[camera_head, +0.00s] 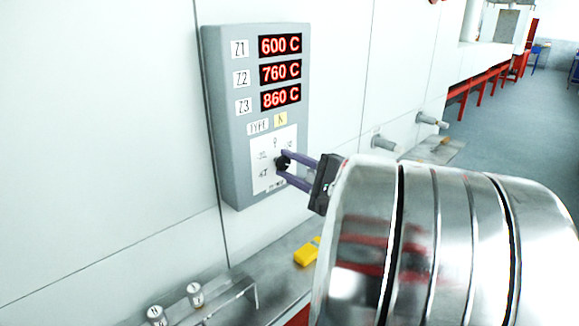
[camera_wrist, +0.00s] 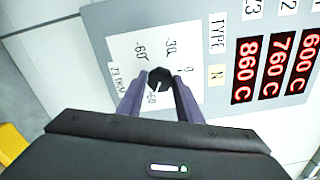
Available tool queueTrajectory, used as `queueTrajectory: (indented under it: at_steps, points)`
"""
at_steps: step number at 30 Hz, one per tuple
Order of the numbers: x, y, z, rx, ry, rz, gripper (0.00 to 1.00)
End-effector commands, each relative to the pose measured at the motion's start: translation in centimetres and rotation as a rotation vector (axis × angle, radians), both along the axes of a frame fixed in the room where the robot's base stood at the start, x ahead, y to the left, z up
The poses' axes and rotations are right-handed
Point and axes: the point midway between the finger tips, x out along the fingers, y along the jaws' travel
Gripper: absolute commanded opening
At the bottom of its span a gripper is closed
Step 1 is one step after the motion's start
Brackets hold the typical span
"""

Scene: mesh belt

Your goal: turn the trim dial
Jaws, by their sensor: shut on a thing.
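The trim dial (camera_head: 282,163) is a small black knob on a white scale plate, low on a grey wall panel (camera_head: 232,150). In the wrist view the dial (camera_wrist: 159,79) sits between the two purple fingers, with a pale pointer mark on it; exactly where it points is hard to tell. My gripper (camera_head: 284,166) reaches in from the right and is shut on the dial. It also shows in the wrist view (camera_wrist: 158,85). The fingers cover part of the scale.
Red displays (camera_head: 280,71) above the dial read 600 C, 760 C and 860 C. A yellow object (camera_head: 307,252) lies on the ledge below the panel. Two small cylinders (camera_head: 195,294) stand at lower left. Metal stubs (camera_head: 384,143) stick out of the wall at right.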

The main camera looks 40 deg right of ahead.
Motion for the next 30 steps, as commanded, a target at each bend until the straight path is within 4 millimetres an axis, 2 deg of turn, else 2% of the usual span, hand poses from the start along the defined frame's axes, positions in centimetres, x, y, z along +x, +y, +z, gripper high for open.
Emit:
queueTrajectory:
  at_steps: [1,5,6,13,23,30]
  points:
    - [-0.1,-0.2,-0.5,0.007,0.01,-0.007,0.1]
    - [-0.1,-0.2,-0.5,0.006,0.01,-0.007,0.1]
    - [-0.1,-0.2,-0.6,0.006,0.011,-0.007,0.33]
    - [-0.1,-0.1,-0.3,0.003,0.007,-0.004,0.5]
    - [-0.2,-0.1,-0.2,0.0,0.003,-0.002,0.51]
    - [-1.9,-0.2,-0.1,-0.001,0.002,-0.004,0.51]
